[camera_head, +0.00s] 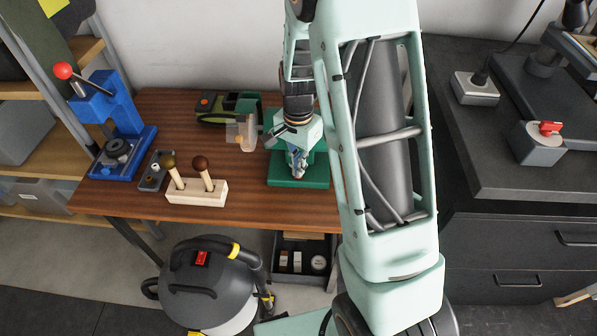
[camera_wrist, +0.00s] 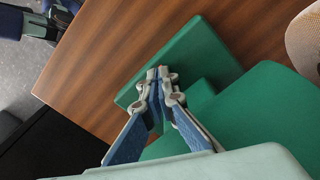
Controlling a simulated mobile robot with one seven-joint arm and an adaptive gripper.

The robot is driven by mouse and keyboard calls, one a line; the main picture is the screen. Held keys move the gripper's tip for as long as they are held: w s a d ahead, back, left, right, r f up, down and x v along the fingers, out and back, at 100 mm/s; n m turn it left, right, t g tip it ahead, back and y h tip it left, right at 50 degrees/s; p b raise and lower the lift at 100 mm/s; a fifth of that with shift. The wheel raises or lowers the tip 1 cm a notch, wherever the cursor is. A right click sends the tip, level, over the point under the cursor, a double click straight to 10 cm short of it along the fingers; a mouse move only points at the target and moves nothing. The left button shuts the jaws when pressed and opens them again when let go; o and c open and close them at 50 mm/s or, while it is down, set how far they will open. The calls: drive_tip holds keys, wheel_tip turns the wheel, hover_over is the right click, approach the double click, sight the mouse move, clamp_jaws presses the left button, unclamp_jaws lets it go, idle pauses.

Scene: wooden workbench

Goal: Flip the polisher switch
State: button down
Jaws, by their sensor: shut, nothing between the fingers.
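The polisher is a green bench machine, partly hidden behind my arm in the head view. Its green base (camera_head: 318,180) lies on the wooden bench, and a pale round wheel (camera_head: 245,138) sticks out to its left. In the wrist view, its green base (camera_wrist: 205,50) and green body fill the right side, with the beige wheel (camera_wrist: 306,42) at the top right. My gripper (camera_head: 297,172) points down over the base; in the wrist view, its blue and grey fingers (camera_wrist: 157,78) are shut and empty in front of the base. I cannot clearly make out the switch; the fingers may hide it.
A blue press (camera_head: 110,110) with a red knob stands at the bench's left. A wooden block (camera_head: 196,192) holds two round-topped handles. A green and black tool lies behind. A vacuum (camera_head: 210,280) stands below. A dark cabinet (camera_head: 500,180) is on the right.

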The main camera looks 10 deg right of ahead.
drive_tip(key=shift+f, duration=0.35)
drive_tip(key=shift+r+p, duration=2.6)
drive_tip(key=shift+r, duration=0.95)
